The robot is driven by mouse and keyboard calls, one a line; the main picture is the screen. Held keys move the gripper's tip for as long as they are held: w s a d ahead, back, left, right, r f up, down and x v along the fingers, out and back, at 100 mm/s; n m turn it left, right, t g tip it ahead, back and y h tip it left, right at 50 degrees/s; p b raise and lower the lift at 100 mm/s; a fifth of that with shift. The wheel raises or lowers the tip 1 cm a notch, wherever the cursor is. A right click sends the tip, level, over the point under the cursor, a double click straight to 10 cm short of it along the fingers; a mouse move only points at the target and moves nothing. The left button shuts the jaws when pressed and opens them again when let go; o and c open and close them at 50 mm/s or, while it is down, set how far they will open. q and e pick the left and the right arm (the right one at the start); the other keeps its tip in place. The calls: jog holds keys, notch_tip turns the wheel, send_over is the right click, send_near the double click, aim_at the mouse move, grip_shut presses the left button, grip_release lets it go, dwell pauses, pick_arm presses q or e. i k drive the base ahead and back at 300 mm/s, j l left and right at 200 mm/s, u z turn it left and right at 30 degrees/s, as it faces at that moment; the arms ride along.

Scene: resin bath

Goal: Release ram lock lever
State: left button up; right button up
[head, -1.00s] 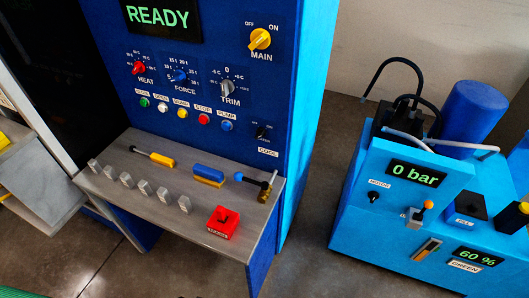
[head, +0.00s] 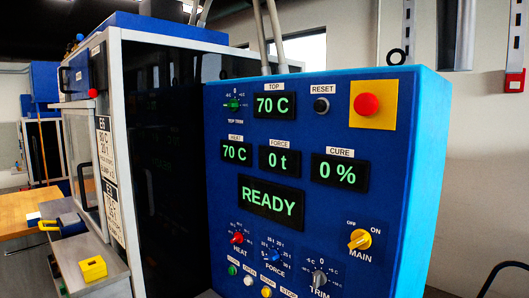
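No lever marked as a ram lock shows in the head view. The blue control cabinet (head: 420,150) fills the right middle. Its status display (head: 271,201) reads READY, and the force display (head: 280,160) reads 0 t. The yellow main switch (head: 360,239) sits at its lower right. To the left is the white-framed press with a dark glossy front (head: 165,160). A small red knob (head: 92,93) shows on its left side; I cannot tell what it works. Neither of my grippers is in view.
A red stop button (head: 367,104) sits on a yellow plate. A grey side shelf (head: 100,283) at lower left holds a yellow block (head: 92,268) and a blue and yellow object (head: 68,226). A wooden table (head: 28,210) stands behind.

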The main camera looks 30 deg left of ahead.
aim_at(93, 93)
jog(key=u, duration=1.9)
